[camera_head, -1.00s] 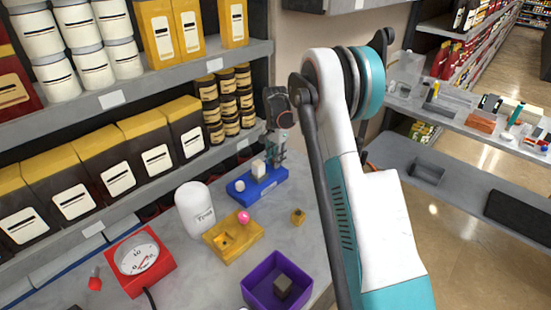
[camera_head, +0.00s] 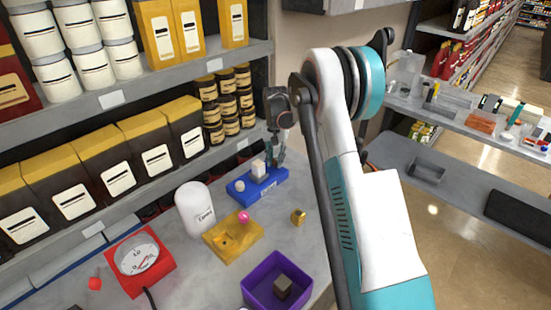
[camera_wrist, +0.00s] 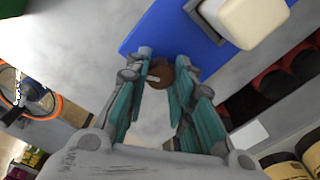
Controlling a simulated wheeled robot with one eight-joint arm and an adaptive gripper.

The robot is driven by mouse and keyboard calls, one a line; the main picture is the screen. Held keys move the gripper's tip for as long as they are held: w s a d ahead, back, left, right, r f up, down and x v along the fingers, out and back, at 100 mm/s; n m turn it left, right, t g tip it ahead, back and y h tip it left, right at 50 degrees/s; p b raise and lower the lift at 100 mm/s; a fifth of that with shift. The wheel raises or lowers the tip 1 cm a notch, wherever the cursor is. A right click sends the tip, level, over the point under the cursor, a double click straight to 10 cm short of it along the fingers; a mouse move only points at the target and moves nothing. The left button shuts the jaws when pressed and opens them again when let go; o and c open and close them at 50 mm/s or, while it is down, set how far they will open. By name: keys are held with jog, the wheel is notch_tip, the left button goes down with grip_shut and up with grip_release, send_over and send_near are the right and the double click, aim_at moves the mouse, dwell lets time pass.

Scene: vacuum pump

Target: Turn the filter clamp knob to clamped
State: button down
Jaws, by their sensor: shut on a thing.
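The blue base (camera_head: 243,192) stands on the counter near the back shelf, with a white block (camera_head: 258,168) and a round white piece (camera_head: 239,186) on it. A brown round knob (camera_wrist: 160,72) with a pale mark sits at the edge of the blue base (camera_wrist: 165,30) in the wrist view. My gripper (camera_wrist: 163,72) is shut on this knob, with one finger on each side. In the head view my gripper (camera_head: 277,160) is low at the right end of the blue base and hides the knob. The white block (camera_wrist: 250,18) also shows close by in the wrist view.
A white bottle (camera_head: 194,210), a yellow block with a pink ball (camera_head: 232,237), a small yellow piece (camera_head: 298,216), a red gauge (camera_head: 140,262) and a purple tray (camera_head: 275,302) stand on the counter. Stocked shelves rise close behind the blue base.

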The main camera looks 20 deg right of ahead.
aim_at(275, 159)
jog(key=n, duration=1.2)
dwell(0.5)
jog(key=c, duration=1.4)
grip_release()
jog(key=shift+o, duration=0.2)
jog(key=shift+r, duration=0.15)
notch_tip(275, 159, up, 12)
